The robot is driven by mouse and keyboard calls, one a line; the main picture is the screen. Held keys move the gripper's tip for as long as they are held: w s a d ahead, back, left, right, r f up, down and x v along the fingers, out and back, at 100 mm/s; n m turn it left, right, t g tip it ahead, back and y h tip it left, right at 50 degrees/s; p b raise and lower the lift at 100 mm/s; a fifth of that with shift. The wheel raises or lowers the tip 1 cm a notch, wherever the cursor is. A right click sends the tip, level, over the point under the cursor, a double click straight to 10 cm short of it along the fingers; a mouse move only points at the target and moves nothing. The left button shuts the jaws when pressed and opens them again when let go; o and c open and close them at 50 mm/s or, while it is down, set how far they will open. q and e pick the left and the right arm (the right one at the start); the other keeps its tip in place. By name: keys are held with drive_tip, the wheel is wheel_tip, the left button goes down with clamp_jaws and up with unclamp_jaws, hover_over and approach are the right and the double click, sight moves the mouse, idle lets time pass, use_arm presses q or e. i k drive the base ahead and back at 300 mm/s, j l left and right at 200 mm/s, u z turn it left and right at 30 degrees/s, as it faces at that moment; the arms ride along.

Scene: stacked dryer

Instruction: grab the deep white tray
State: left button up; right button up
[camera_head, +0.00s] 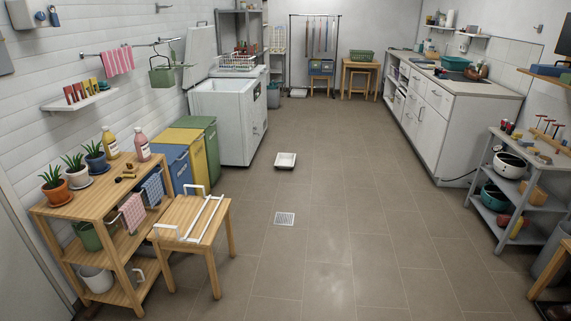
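A small white tray (286,160) with raised sides sits on the tiled floor near the middle of the room, in front of the open white chest. It looks upright, with its open side up. Its inside looks empty at this distance. Neither of my grippers shows in the head view, so nothing is seen touching the tray.
A wooden stool (202,225) with white bars and a wooden shelf (105,200) stand at left. A grey shelf rack (518,195) stands at right.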

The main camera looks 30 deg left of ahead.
sight(284, 161)
drive_tip(key=i+j+u, duration=0.3)
drive_tip(key=i, duration=0.85)
drive_tip(key=i+j+u, duration=0.1)
drive_tip(key=i+u, duration=0.25)
drive_tip(key=i, duration=4.6)
drive_tip(key=i+l+u, duration=0.1)
drive_tip(key=i+u, duration=0.35)
drive_tip(key=i+l+u, duration=0.25)
drive_tip(key=i+u, duration=0.2)
drive_tip(key=i+l+u, duration=0.4)
drive_tip(key=i+l, duration=0.05)
